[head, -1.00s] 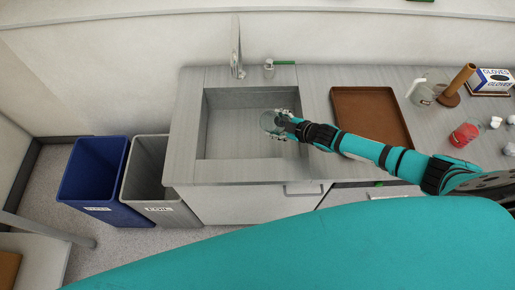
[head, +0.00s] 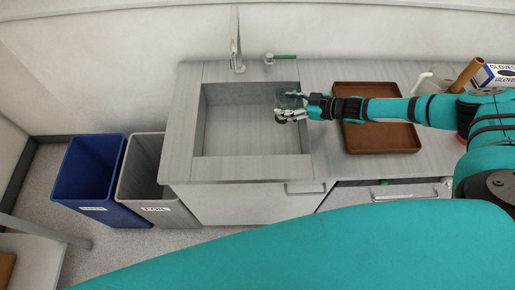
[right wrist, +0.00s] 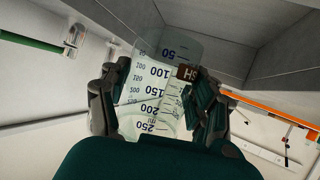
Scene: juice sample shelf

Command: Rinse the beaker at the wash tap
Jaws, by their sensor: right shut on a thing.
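The clear beaker (head: 287,98) is in my right gripper (head: 290,108), over the right side of the sink (head: 240,125). In the right wrist view the beaker (right wrist: 158,95) shows printed volume marks and a small brown label, with gripper fingers closed on both sides of it. Whether it holds liquid cannot be told. A tall metal tap (head: 236,45) stands behind the sink. A smaller tap with a green handle (head: 285,57) is to its right, behind and a little left of the beaker. No water stream shows. My left gripper is not in view.
A brown tray (head: 375,143) lies on the counter right of the sink, under my right arm. A pitcher (head: 420,84), a brown pestle-like object (head: 467,73) and a glove box (head: 495,75) stand farther right. Blue (head: 88,170) and grey (head: 140,172) bins stand left of the sink.

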